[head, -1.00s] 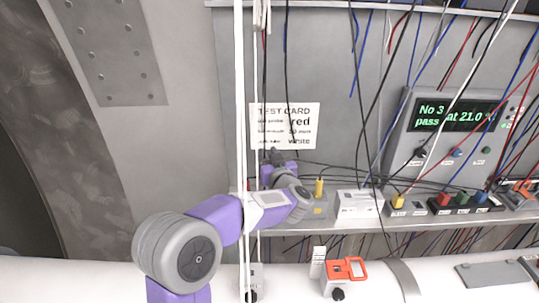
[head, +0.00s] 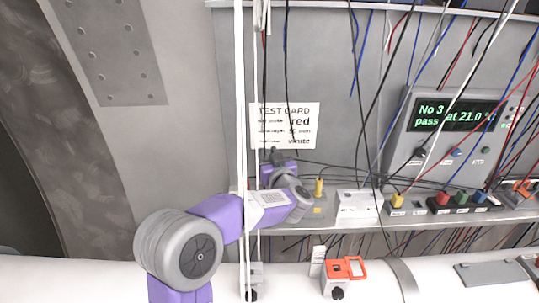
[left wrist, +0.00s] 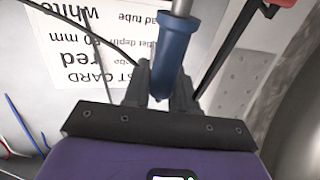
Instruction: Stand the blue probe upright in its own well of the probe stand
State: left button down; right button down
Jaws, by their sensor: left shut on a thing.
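My left gripper (head: 278,157) is in front of the wall below the test card. In the left wrist view the gripper (left wrist: 160,85) is shut on the blue probe (left wrist: 178,50), a blue handle with a grey metal rod running out past the top of the picture. In the head view the probe is too hidden to make out. A row of coloured blocks (head: 462,199), with yellow, red, green and blue parts, stands on the shelf at the right; I cannot tell whether it is the probe stand. My right gripper is not in view.
The test card (head: 284,126) hangs on the wall. A yellow post (head: 319,188) and a white box (head: 358,204) stand on the shelf. Loose wires hang across the right side in front of the display box (head: 457,118). Pale cables hang close by my left arm.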

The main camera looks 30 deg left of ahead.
pick_arm(q)
jog(key=shift+f+b, duration=3)
jog(key=shift+f, duration=1.25)
jog(key=c, duration=0.8)
grip_release()
jog(key=v, duration=0.7)
jog(key=shift+s+d+b, duration=0.2)
jog(key=shift+d+b, duration=0.05)
jog(key=shift+b, duration=0.1)
